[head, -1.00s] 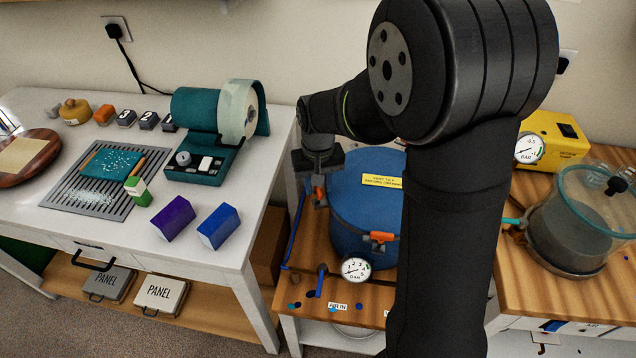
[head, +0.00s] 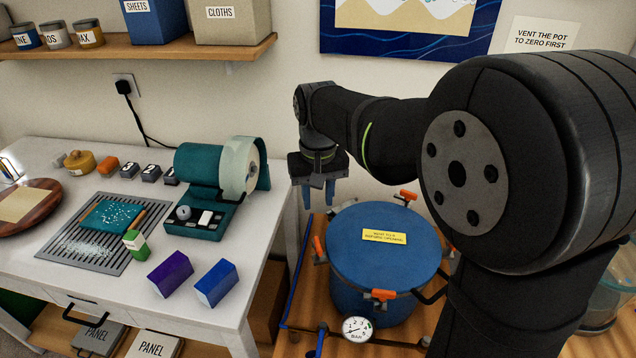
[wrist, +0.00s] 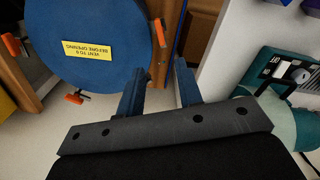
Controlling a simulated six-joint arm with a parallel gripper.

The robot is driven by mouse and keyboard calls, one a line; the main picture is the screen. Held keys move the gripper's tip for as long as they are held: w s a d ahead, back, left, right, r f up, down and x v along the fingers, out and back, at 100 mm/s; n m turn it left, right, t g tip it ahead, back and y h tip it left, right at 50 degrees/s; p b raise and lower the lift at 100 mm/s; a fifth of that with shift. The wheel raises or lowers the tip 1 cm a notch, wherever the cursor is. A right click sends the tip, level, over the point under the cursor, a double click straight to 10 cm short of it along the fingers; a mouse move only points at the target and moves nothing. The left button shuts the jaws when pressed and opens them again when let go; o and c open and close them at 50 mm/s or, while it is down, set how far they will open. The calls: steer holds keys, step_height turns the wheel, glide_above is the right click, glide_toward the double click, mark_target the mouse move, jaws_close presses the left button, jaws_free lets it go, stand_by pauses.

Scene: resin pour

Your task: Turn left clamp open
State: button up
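The blue pressure pot (head: 372,250) has a round lid with a yellow label (head: 384,236) and orange-handled clamps around its rim. The left clamp (head: 319,249) has its handle tilted at the pot's left edge; it also shows in the wrist view (wrist: 158,33). The front clamp (head: 382,295) lies along the rim, and the back clamp (head: 406,196) is at the far side. My gripper (head: 319,205) points down, open and empty, above and behind the left clamp, apart from it. In the wrist view its two fingers (wrist: 160,90) have a clear gap between them.
A pressure gauge (head: 356,328) stands at the pot's front; its reading is too small to tell. The white bench (head: 230,255) with a teal grinder (head: 215,180) is close on the left. A shelf (head: 130,55) hangs on the back wall.

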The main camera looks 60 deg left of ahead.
mark_target(318, 243)
steer(key=shift+r, duration=1.75)
steer(key=shift+f, duration=0.15)
step_height(318, 243, down, 17)
steer(key=shift+f, duration=0.1)
